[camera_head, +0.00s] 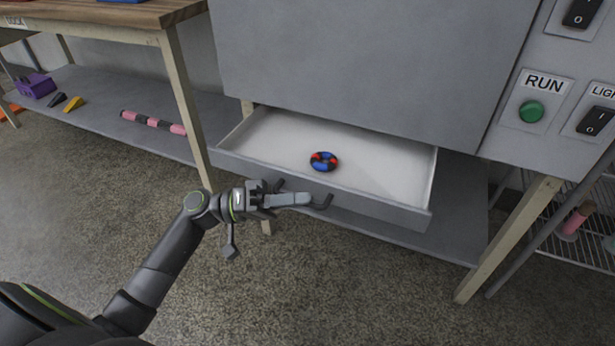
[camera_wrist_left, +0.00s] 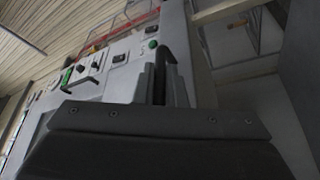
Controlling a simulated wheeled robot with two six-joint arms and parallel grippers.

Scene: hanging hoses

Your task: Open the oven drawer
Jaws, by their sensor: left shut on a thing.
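The oven drawer (camera_head: 400,213) is pulled out below the grey oven body (camera_head: 370,70), with its white inside showing. A small ring with black, red and blue parts (camera_head: 323,161) lies in it. A dark handle (camera_head: 324,202) is on the drawer front. My left gripper (camera_head: 304,199) is at the front of the drawer, shut on the handle. In the left wrist view the handle (camera_wrist_left: 168,62) rises between the fingers, and the drawer is hard to make out there. My right gripper is not in view.
A wooden workbench (camera_head: 110,18) stands at the left, with a pink and black bar (camera_head: 152,122) on its lower shelf. A panel with a green RUN button (camera_head: 531,111) is at the right. A wire shelf (camera_head: 590,235) is at the far right. The floor before the drawer is clear.

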